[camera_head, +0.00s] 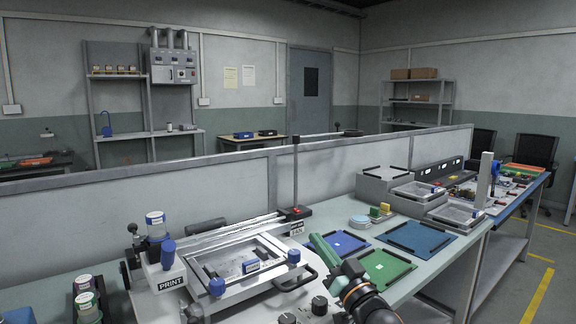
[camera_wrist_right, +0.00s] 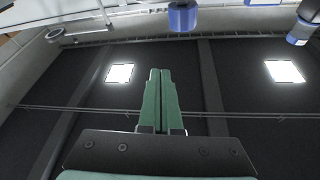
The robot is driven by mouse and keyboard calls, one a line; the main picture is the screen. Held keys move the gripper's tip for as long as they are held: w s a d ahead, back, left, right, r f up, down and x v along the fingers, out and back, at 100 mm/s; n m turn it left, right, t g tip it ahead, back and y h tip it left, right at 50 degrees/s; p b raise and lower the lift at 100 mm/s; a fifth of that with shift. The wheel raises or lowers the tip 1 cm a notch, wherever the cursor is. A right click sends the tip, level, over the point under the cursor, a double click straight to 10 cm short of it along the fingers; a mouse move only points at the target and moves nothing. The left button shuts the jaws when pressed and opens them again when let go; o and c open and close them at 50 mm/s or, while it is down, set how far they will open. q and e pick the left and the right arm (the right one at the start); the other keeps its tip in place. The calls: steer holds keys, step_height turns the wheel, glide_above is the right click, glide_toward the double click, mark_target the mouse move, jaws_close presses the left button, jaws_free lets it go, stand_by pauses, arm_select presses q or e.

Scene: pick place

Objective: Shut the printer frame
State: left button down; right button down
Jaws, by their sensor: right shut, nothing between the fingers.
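The printer's light grey frame (camera_head: 207,265) lies low over the printer bed, with blue knobs at its corners and a black handle (camera_head: 299,280) at its right side. I cannot tell whether it is fully down. The white block marked PRINT (camera_head: 172,284) is at its left. My right gripper (camera_head: 316,241), with green fingers, is just right of the frame and appears apart from it. In the wrist view its fingers (camera_wrist_right: 160,75) are shut together and empty. Blue knobs (camera_wrist_right: 183,16) show at the top of that view. My left gripper is out of view.
A green mat (camera_head: 388,268) and a blue mat (camera_head: 418,237) lie right of the printer. Grey trays (camera_head: 456,215) stand farther right. A thin upright post (camera_head: 295,180) rises behind the printer. Bottles (camera_head: 84,300) stand at the lower left. A low partition (camera_head: 120,225) runs behind the bench.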

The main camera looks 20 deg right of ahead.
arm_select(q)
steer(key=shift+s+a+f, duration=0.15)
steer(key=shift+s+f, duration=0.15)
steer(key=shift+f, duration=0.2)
arm_select(e)
steer(key=shift+s+d+f, duration=0.1)
steer(key=shift+s+f, duration=0.15)
steer(key=shift+f, duration=0.8)
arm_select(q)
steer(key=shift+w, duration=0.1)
